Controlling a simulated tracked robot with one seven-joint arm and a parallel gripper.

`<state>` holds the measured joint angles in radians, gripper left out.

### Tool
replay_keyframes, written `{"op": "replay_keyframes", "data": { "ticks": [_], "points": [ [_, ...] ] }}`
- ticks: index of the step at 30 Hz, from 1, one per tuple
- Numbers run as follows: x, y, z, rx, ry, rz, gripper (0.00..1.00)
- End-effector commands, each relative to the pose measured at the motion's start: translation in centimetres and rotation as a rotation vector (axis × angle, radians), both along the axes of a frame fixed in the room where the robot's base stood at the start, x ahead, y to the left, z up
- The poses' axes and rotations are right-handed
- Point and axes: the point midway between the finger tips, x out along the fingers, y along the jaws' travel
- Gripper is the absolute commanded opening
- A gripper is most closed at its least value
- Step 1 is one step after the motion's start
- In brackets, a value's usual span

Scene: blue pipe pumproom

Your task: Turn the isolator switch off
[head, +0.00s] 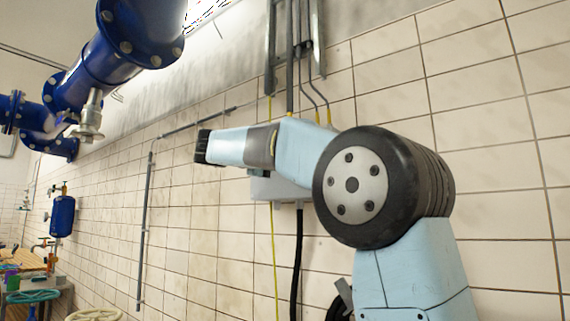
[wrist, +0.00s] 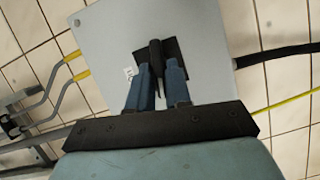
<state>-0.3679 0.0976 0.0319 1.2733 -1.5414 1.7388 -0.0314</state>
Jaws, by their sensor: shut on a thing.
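The isolator switch is a pale grey box (wrist: 205,30) on the tiled wall, with a black square plate (wrist: 174,47) and a raised black handle (wrist: 155,52) on its face. A small white label sits beside the plate; I cannot read it. In the wrist view my gripper (wrist: 159,70) has its two blue fingers on either side of the handle's near end, shut on it. In the head view only the lower part of the box (head: 284,189) shows below my arm; the handle and my fingers are hidden there.
Grey conduits (head: 290,60) with yellow ends come down the wall to the box. A black cable (head: 297,260) and a yellow-green wire (head: 274,260) hang below it. Large blue pipes (head: 140,30) run at upper left. A workbench (head: 35,275) stands at far lower left.

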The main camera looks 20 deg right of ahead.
Motion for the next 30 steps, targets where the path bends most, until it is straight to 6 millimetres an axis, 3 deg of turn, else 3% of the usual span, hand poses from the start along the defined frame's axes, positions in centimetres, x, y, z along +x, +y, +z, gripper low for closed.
{"op": "replay_keyframes", "data": {
  "ticks": [9,25,26,30],
  "points": [
    [0.12,-0.09,-0.35,-0.067,0.098,-0.002,0.00],
    [0.15,-0.07,-0.45,-0.079,0.118,-0.001,0.00],
    [0.15,-0.07,-0.46,-0.078,0.118,-0.001,0.20],
    [0.13,-0.04,-0.40,-0.079,0.117,-0.002,0.34]
  ]
}}
